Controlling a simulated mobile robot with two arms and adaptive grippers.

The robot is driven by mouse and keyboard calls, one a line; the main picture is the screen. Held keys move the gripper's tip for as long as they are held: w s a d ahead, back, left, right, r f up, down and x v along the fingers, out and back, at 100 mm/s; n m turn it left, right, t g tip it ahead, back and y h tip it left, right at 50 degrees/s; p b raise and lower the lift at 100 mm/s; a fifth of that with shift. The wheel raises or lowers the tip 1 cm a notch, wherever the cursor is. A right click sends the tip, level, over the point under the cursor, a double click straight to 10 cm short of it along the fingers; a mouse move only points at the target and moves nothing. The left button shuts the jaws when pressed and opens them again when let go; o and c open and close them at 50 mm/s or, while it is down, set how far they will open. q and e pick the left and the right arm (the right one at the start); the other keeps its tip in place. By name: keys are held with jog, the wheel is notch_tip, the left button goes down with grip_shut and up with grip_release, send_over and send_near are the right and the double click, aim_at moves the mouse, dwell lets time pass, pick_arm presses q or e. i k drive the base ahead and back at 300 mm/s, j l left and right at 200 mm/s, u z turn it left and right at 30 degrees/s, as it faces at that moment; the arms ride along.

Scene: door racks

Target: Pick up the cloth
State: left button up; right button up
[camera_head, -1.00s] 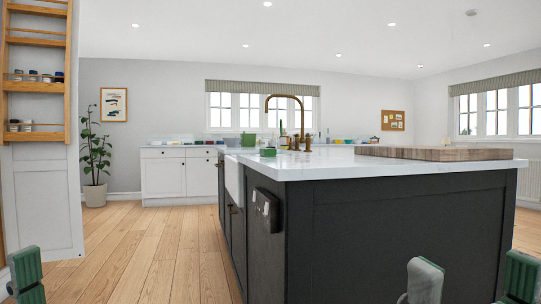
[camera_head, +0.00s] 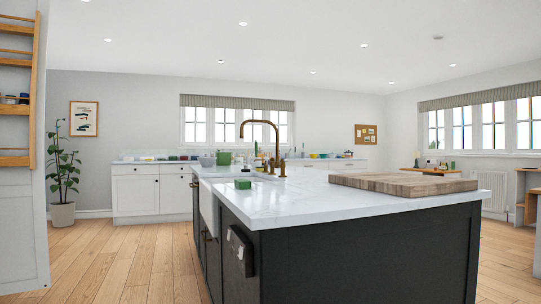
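A dark grey cloth (camera_head: 241,252) seems to hang on the left side of the dark kitchen island (camera_head: 350,262), just below the white worktop and near its front corner. It is dark against a dark panel, so its edges are hard to make out. Neither of my grippers is in view now, so their distance from the cloth does not show.
The white sink (camera_head: 208,205) and brass tap (camera_head: 262,145) are on the island's left side. A small green item (camera_head: 243,184) lies beside the sink. A thick wooden board (camera_head: 400,183) covers the right of the worktop. Wooden floor (camera_head: 120,262) is clear to the left.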

aim_at(240, 184)
jog(key=i+j+z, duration=0.1)
jog(key=i+j, duration=0.2)
jog(key=i+j+z, duration=0.15)
jog(key=i+j, duration=0.2)
jog(key=i+j+z, duration=0.1)
jog(key=i+j, duration=0.2)
jog(key=i+j+z, duration=0.15)
jog(key=i+j, duration=0.15)
jog(key=j, duration=0.2)
jog(key=i+j+z, duration=0.1)
jog(key=i+j, duration=0.15)
jog(key=j, duration=0.2)
jog(key=i+j+z, duration=0.15)
jog(key=j, duration=0.3)
jog(key=i+j+z, duration=0.1)
jog(key=i+j, duration=0.25)
jog(key=j, duration=0.15)
jog(key=i+j+z, duration=0.15)
jog(key=j, duration=0.35)
jog(key=i, duration=0.05)
